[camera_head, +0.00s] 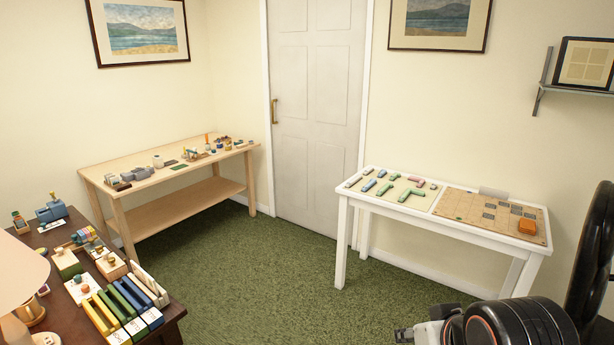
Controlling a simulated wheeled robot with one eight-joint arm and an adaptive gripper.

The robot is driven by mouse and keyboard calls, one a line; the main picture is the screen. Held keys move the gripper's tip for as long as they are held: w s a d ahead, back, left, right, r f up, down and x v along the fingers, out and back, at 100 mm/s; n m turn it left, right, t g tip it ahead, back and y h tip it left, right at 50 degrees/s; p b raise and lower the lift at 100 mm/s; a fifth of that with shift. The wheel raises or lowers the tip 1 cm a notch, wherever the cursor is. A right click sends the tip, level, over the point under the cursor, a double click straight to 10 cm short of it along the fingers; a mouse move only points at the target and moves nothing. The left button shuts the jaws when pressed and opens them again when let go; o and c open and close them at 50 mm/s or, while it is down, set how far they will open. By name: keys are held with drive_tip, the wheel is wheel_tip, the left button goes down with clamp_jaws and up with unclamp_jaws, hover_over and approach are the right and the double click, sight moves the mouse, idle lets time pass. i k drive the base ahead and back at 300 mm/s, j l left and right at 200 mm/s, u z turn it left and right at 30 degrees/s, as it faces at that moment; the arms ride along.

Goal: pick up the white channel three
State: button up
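I cannot tell for sure which thing is the white channel three. A long white piece (151,284) lies at the right end of a row of coloured bars on the dark table at lower left. The bars (122,303) are yellow, green and blue, with small white end faces whose markings are too small to read. A white block (493,192) also stands at the back of the white table. My gripper (404,335) seems to show at the bottom edge, right of centre, partly cut off. It is far from both white pieces, and its opening is not clear.
The dark table (170,318) also carries blocks and a lamp (18,285). A wooden table (147,183) with small items stands at back left. The white table (440,223) holds coloured pieces and a tan board (462,212). Green carpet (270,270) lies clear between the tables.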

sight(354, 180)
drive_tip(key=i+z, duration=0.1)
drive_tip(key=i, duration=0.55)
drive_tip(key=i+j+z, duration=0.1)
drive_tip(key=i, duration=0.55)
drive_tip(key=i+j, duration=0.2)
drive_tip(key=i, duration=0.45)
drive_tip(key=z, duration=1.5)
drive_tip(key=u, duration=1.45)
drive_tip(key=i+j+z, duration=0.15)
drive_tip(key=i, duration=0.3)
drive_tip(key=i+j+z, duration=0.15)
drive_tip(key=i+j, duration=0.2)
drive_tip(key=i, duration=0.15)
drive_tip(key=i+j+z, duration=0.1)
drive_tip(key=i+j, duration=0.25)
drive_tip(key=i, duration=0.05)
